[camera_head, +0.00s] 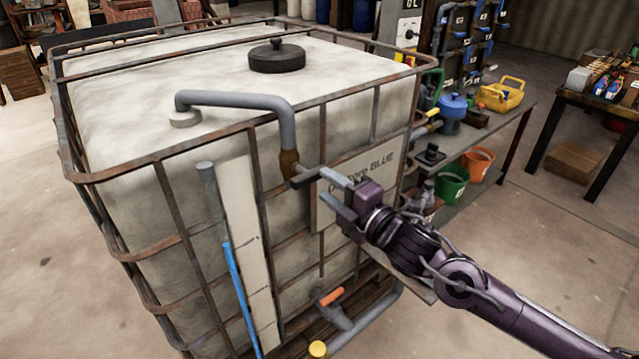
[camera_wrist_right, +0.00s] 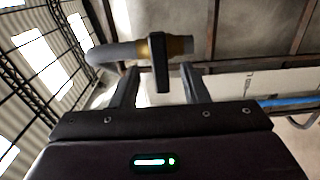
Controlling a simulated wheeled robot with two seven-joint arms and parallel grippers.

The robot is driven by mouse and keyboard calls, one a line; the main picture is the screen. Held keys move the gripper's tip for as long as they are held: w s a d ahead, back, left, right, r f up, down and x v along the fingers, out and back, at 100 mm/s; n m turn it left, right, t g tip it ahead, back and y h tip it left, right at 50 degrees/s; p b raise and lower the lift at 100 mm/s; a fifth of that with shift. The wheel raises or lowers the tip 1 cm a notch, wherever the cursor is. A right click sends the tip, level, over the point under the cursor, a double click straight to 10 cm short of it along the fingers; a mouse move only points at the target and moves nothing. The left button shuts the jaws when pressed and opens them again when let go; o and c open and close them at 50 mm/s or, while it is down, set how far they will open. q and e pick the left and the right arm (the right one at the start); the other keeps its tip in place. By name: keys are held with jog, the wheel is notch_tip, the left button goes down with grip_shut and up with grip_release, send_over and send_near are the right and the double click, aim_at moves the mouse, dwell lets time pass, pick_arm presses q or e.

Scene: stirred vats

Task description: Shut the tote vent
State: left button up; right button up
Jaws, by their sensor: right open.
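The tote vent is a grey pipe (camera_head: 240,99) that rises from the tote's top, bends over the rim and runs down to a brass valve (camera_head: 289,163). The valve's dark lever (camera_head: 304,178) sticks out to the right, toward my right gripper (camera_head: 322,182). In the right wrist view the lever (camera_wrist_right: 161,66) sits between the open fingers of the right gripper (camera_wrist_right: 162,75), with gaps on both sides. The brass valve body (camera_wrist_right: 175,45) lies just beyond the fingertips. My left gripper is not in view.
The white caged tote (camera_head: 120,90) has rusty bars close to the gripper and a sign (camera_head: 375,168) behind it. An orange-handled valve (camera_head: 331,297) sits low. A bench (camera_head: 480,150) with buckets stands at the right. Floor at the right front is clear.

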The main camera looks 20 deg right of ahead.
jog(key=shift+v, duration=1.1)
